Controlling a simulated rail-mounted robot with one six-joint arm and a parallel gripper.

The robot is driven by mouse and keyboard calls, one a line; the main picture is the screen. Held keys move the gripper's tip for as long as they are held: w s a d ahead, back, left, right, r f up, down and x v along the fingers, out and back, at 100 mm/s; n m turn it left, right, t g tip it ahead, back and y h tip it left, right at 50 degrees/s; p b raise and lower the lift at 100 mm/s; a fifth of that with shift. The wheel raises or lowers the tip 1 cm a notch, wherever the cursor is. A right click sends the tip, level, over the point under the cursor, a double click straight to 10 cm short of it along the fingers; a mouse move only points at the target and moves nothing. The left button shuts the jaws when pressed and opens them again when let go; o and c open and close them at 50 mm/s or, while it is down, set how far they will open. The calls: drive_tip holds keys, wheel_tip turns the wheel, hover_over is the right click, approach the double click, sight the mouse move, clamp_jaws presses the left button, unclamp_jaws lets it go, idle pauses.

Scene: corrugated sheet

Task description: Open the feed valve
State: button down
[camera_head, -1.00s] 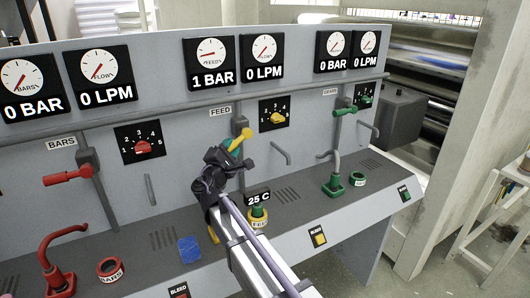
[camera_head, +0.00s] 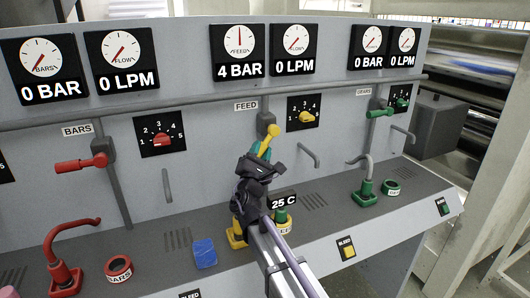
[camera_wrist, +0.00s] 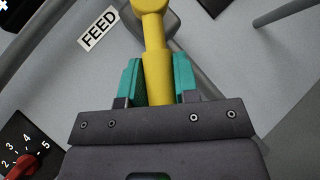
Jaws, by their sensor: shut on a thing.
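The yellow feed valve handle (camera_head: 270,133) is on the panel below and right of the FEED label (camera_head: 246,106), in the middle of the head view. It slants down and slightly left from its pivot. My gripper (camera_head: 262,152) is shut on the handle's lower end. In the wrist view the handle (camera_wrist: 157,62) runs straight between the teal fingers of my gripper (camera_wrist: 154,80), one on each side. The feed pressure gauge (camera_head: 239,44) reads 4 BAR and the feed flow gauge (camera_head: 295,42) reads 0 LPM.
A yellow selector knob (camera_head: 305,116) is right of the handle. A red valve handle (camera_head: 80,164) is at left and a green one (camera_head: 380,112) at right. A blue block (camera_head: 204,253) and a red ring (camera_head: 118,268) lie on the ledge. A pipe (camera_head: 210,104) crosses the panel.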

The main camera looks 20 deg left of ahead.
drive_tip(key=c, duration=0.9)
unclamp_jaws()
drive_tip(key=shift+o, duration=0.2)
drive_tip(key=b+v, duration=0.5)
drive_tip(key=v, duration=0.5)
drive_tip(key=shift+s+f, duration=0.15)
drive_tip(key=shift+s, duration=0.25)
